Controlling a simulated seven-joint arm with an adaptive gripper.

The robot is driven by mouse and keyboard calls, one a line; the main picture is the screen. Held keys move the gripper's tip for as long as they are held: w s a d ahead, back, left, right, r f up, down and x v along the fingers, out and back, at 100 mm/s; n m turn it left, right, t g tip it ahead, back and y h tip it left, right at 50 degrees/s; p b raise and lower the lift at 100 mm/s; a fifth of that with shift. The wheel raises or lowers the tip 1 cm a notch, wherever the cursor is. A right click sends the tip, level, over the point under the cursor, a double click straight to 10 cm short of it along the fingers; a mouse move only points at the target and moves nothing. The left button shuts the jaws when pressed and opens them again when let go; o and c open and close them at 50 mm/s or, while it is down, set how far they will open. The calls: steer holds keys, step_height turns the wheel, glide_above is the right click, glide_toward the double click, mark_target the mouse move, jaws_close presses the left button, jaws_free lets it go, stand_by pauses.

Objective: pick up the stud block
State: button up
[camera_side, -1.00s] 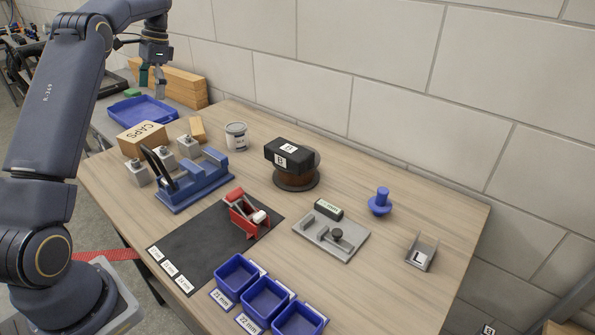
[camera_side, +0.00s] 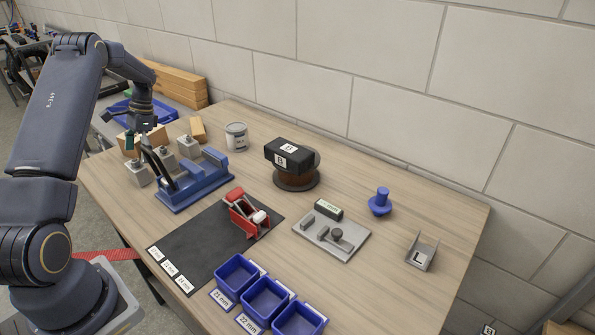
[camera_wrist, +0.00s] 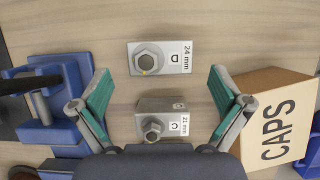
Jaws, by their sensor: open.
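Several grey stud blocks, each with a hex-headed stud on top, stand in a row on the wooden table. In the side view they include a front one (camera_side: 137,175), a middle one (camera_side: 163,161) and a rear one (camera_side: 188,149). In the wrist view, the block labelled 21 mm (camera_wrist: 173,108) lies between my spread fingers, and the block labelled 24 mm (camera_wrist: 172,50) lies just past the fingertips. My gripper (camera_side: 142,141) is open and empty above the front end of the row; its teal pads also show in the wrist view (camera_wrist: 159,78).
The CAPS box (camera_wrist: 275,115) stands close to the right finger in the wrist view. Blue bins (camera_side: 238,277) are at the front.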

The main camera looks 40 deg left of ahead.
mark_target(136, 166)
steer(key=x, duration=0.4)
steer(key=shift+s+f, duration=0.15)
steer(key=shift+f, duration=0.15)
steer(key=shift+c, duration=0.3)
steer(key=shift+r, duration=0.1)
steer(key=c, duration=1.5)
